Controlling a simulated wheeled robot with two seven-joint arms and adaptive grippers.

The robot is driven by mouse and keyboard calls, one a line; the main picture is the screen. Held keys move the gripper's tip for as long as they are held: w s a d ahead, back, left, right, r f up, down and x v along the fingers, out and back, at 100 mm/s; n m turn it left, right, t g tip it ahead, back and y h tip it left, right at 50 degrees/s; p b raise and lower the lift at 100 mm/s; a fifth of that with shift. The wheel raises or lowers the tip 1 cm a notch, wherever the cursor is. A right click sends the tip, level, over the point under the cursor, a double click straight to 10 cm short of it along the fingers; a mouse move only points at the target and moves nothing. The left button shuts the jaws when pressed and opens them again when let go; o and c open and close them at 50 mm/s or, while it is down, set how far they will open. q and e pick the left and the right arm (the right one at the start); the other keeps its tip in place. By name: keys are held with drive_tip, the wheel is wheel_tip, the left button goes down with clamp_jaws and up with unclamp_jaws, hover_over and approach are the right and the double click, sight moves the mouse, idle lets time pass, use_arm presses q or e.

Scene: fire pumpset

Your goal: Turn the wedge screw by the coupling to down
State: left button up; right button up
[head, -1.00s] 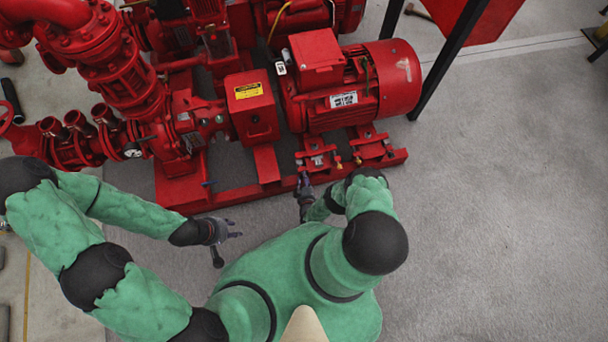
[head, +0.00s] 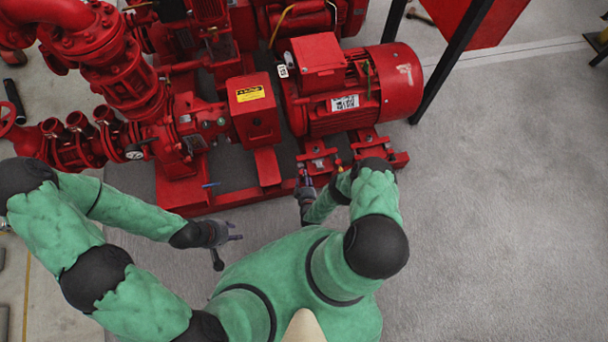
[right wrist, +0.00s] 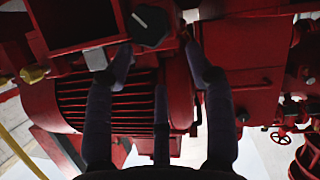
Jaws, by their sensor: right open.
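A black knob (right wrist: 150,26) with a white mark on its face shows at the top of the right wrist view. It looks like the wedge screw; the mark slants. My right gripper (right wrist: 161,72) is open, with fingers on both sides just below the knob; I cannot tell whether any touches it. In the head view my right gripper (head: 306,184) is at the front edge of the red base, below the motor's feet, and the knob cannot be made out there. My left gripper (head: 228,242) is open and empty above the floor, left of my body.
The red motor (head: 350,92) and the coupling guard (head: 253,110) with a yellow label stand on the red base frame (head: 230,198). A brass-coloured fitting (right wrist: 33,75) shows at left in the right wrist view. Grey floor (head: 500,220) is clear at right.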

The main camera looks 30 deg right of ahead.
wheel_tip(320, 180, up, 6)
idle(0.5)
drive_tip(key=shift+a, duration=0.1)
